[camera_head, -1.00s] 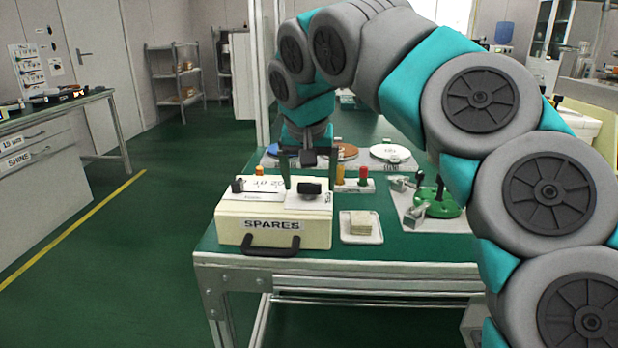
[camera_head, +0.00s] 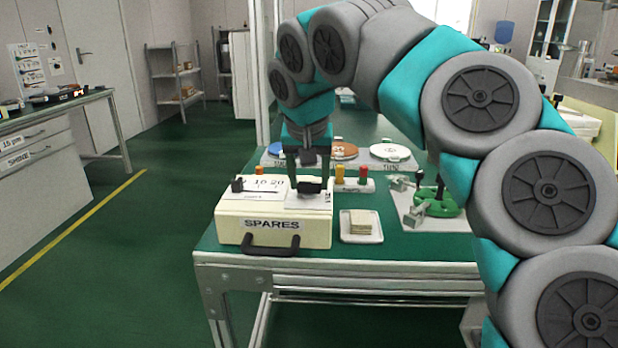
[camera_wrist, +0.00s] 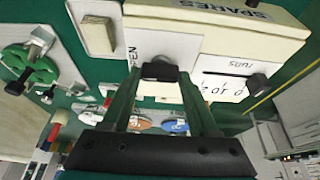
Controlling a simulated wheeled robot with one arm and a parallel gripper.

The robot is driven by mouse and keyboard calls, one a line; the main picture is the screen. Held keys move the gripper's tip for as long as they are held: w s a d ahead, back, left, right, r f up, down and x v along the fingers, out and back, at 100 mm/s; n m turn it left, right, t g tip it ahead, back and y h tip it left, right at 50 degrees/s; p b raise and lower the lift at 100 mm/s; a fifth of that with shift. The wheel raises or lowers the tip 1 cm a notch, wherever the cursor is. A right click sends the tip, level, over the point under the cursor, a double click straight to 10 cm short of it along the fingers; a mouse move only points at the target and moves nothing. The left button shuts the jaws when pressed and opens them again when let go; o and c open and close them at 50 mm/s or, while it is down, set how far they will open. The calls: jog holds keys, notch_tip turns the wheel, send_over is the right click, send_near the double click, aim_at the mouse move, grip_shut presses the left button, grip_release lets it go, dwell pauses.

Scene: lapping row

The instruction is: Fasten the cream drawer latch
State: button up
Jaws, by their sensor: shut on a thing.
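The cream drawer box (camera_head: 225,232) stands at the front left of the green bench, with a SPARES label and a dark handle on its front face. On its top right is a white plate with a black latch knob (camera_head: 309,188). The knob also shows in the wrist view (camera_wrist: 160,71), beside lettering that seems to read OPEN. My gripper (camera_head: 311,183) points down and is shut on this knob, one finger on each side. The wrist view shows the fingertips (camera_wrist: 160,74) at the knob's ends. The fingers partly hide the plate in the head view.
A second black knob (camera_head: 238,185) sits by a numbered scale on the box's top left. A tray (camera_head: 377,236) of pale squares is close on the right. Orange and red pegs (camera_head: 362,173) stand behind, and a green fixture (camera_head: 440,205) is further right.

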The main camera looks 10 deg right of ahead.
jog(key=shift+n, duration=0.4)
jog(key=n, duration=0.1)
jog(key=n+y, duration=0.1)
jog(key=shift+d+n, duration=0.2)
jog(key=shift+n, duration=0.2)
jog(key=n+y, duration=0.1)
jog(key=n, duration=0.1)
jog(key=n+y, duration=0.1)
jog(key=n, duration=0.2)
jog(key=shift+w+d+n+y, duration=0.1)
jog(key=shift+n+y, duration=0.2)
jog(key=n+g+y, duration=0.1)
jog(key=n, duration=0.3)
jog(key=shift+w+d, duration=0.1)
jog(key=shift+w, duration=0.05)
jog(key=n, duration=0.2)
jog(key=n+g+y, duration=0.1)
jog(key=n, duration=0.1)
jog(key=shift+n+g, duration=0.3)
jog(key=o, duration=1.4)
jog(key=shift+r, duration=0.15)
